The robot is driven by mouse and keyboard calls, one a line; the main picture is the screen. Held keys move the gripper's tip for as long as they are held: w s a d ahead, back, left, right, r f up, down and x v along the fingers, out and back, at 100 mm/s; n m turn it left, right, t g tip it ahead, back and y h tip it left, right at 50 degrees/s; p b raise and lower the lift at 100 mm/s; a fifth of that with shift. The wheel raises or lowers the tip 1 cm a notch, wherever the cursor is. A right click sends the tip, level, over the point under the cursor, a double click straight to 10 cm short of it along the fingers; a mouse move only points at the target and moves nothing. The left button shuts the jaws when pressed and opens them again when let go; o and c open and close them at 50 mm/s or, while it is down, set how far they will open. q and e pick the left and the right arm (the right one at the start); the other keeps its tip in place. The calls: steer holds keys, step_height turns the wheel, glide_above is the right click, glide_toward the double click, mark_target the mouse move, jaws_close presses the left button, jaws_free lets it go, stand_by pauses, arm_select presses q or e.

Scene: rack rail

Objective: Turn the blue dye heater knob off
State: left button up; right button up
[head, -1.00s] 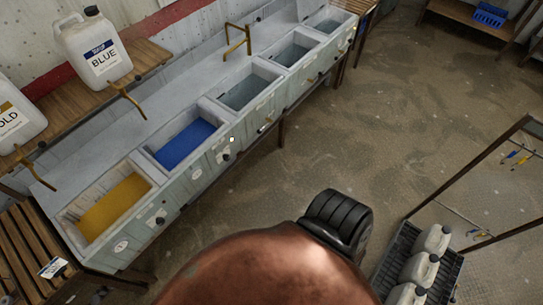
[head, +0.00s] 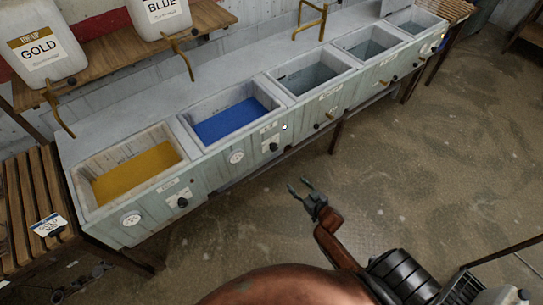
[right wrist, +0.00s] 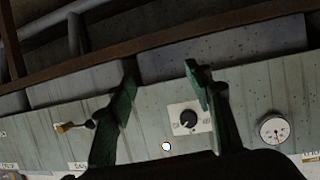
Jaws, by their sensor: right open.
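The blue dye (head: 233,121) lies in a sunken basin of the long grey trough. Its black heater knob (head: 273,147) is on the trough's front face, right of a round white dial (head: 237,157). My right gripper (head: 303,189) is open and empty, in front of the trough and a little right of and below that knob. In the right wrist view a black knob on a white plate (right wrist: 188,118), apparently the same one, shows between the spread green fingers, close to the right finger. The gap to it is unclear. My left gripper is not in view.
A gold dye basin (head: 138,172) with its own knob (head: 183,202) and dial is to the left. Several other basins run right. Jugs stand on a wooden shelf (head: 100,50) behind. A brass lever (head: 325,116) sticks out right of the blue knob. The floor in front is clear.

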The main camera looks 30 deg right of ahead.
steer(key=w+r+t+b, duration=0.2)
steer(key=w+r+b, duration=0.2)
steer(key=w, duration=0.1)
arm_select(q)
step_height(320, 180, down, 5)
steer(key=b, duration=0.4)
arm_select(e)
steer(key=n+t+y, duration=0.1)
steer(key=t+y, duration=0.1)
glide_toward(276, 150)
steer(key=w, duration=0.4)
steer(key=w+b, duration=0.1)
steer(key=w, duration=0.1)
steer(key=w+a+b, duration=0.1)
steer(key=w, duration=0.1)
steer(key=shift+w+r, duration=0.1)
steer(key=shift+w, duration=0.15)
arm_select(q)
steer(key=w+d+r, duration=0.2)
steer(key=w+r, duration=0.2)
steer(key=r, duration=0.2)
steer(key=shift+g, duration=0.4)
arm_select(e)
steer(key=shift+w+r, duration=0.15)
steer(key=shift+w, duration=0.3)
steer(key=shift+c, duration=0.4)
steer(key=c, duration=1.1)
